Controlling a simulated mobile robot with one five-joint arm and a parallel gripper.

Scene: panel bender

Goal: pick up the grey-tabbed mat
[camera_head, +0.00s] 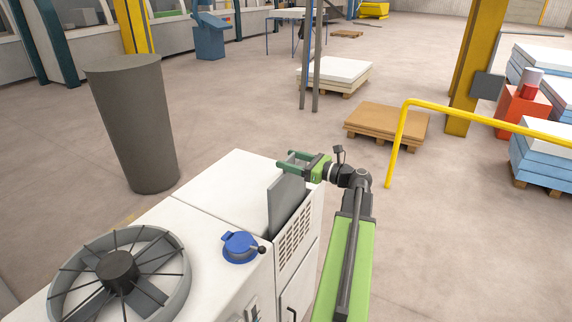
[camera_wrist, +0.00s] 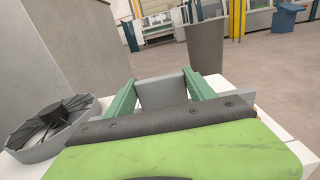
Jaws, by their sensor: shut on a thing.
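The mat (camera_head: 287,207) shows as a flat grey panel, upright and slightly tilted, at the right end of the white cabinet top. My gripper (camera_head: 284,161) is at its upper edge with green fingers, shut on it. In the wrist view my gripper (camera_wrist: 160,79) has one finger on each side of the grey mat (camera_wrist: 166,94). No separate tab can be made out. I cannot tell whether the mat's lower edge rests on the cabinet or hangs free.
The white cabinet (camera_head: 205,195) carries a round fan (camera_head: 118,270) and a blue cap (camera_head: 239,246). A tall grey bin (camera_head: 133,125) stands behind it. A yellow rail (camera_head: 400,135) and a pallet of brown sheets (camera_head: 388,122) are to the right. Open floor lies between.

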